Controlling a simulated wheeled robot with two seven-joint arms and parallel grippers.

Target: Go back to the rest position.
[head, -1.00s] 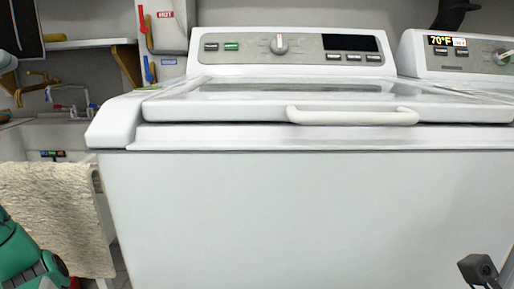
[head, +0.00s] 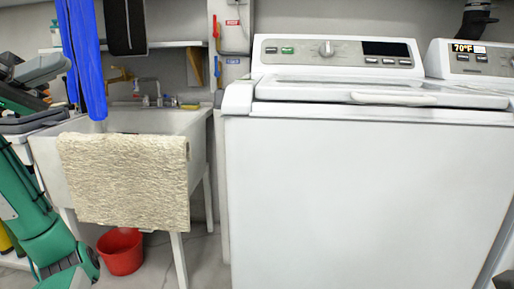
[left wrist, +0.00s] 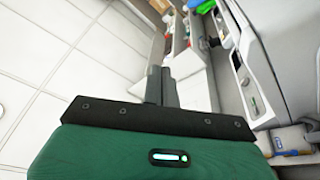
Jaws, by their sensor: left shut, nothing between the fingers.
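My left gripper (left wrist: 162,72) shows in the left wrist view. Its dark fingers are shut together with nothing between them, in front of its green body, and they touch nothing that I can see. In the head view a green part of my left arm (head: 50,240) is at the lower left, beside the sink. Where the left fingertips are in the head view is not clear. My right gripper is not in view; only a small dark piece shows at the lower right edge.
A white washer (head: 365,195) fills the right, with a second machine (head: 470,58) beside it. A utility sink (head: 190,122) with a beige towel (head: 125,180) over its front stands left. A red bucket (head: 121,252) is below. A blue cloth (head: 80,50) hangs at upper left.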

